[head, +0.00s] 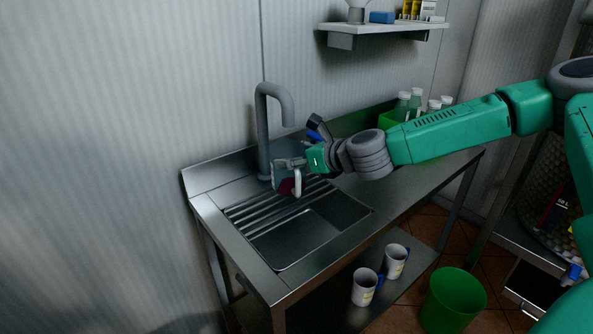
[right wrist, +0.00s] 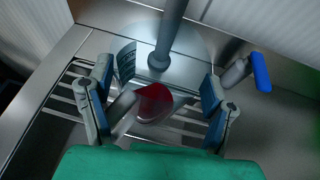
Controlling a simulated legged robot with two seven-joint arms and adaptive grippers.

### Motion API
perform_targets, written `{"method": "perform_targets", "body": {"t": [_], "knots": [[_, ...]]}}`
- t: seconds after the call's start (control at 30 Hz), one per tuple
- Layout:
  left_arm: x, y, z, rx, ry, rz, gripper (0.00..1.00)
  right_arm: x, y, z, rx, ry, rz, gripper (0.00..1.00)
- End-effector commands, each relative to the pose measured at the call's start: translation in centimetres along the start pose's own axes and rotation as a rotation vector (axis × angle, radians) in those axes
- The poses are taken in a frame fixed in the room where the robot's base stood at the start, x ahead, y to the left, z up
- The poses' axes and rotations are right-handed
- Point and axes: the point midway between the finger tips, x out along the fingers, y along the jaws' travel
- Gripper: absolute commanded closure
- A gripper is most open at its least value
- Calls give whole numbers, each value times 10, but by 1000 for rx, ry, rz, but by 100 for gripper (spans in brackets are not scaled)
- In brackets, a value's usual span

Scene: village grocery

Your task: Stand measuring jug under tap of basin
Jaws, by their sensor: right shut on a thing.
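The measuring jug (head: 281,176) is a clear, greyish vessel with a pale handle and some red on it. It is in my right gripper (head: 298,164), just in front of the tap (head: 264,130), over the ridged drainer side of the basin (head: 310,228). In the right wrist view the jug (right wrist: 153,103) shows between the two fingers, and the tap's column (right wrist: 170,35) rises just beyond it. I cannot tell whether the jug's bottom touches the ridges. My left gripper is not in view.
A blue-ended lever (right wrist: 261,72) is right of the tap. Several bottles (head: 405,106) stand in a green crate at the counter's back right. Two mugs (head: 365,286) are on the lower shelf, beside a green bin (head: 453,300). A wall shelf (head: 385,28) hangs above.

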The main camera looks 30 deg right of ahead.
Motion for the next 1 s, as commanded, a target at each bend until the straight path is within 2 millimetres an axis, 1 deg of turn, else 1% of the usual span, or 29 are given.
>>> {"method": "perform_targets", "body": {"t": [0.03,0.1,0.2,0.47,0.5,0.53,0.57,0.87,0.93,1.0], "knots": [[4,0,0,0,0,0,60,4,0,-11,-1,3,0,75],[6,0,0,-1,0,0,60,8,-1,-19,0,3,0,75],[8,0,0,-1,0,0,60,10,-3,-26,3,1,0,75],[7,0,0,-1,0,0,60,10,-5,-26,4,-1,1,75],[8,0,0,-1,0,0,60,10,-5,-27,4,0,1,23],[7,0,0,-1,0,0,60,10,-5,-27,4,0,1,12],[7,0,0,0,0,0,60,10,-4,-26,4,1,1,6],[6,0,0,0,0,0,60,10,-1,-24,1,1,0,6],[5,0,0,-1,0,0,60,5,-2,-24,2,0,0,6],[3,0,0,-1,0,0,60,-4,-4,-23,5,-1,-1,6]]}}
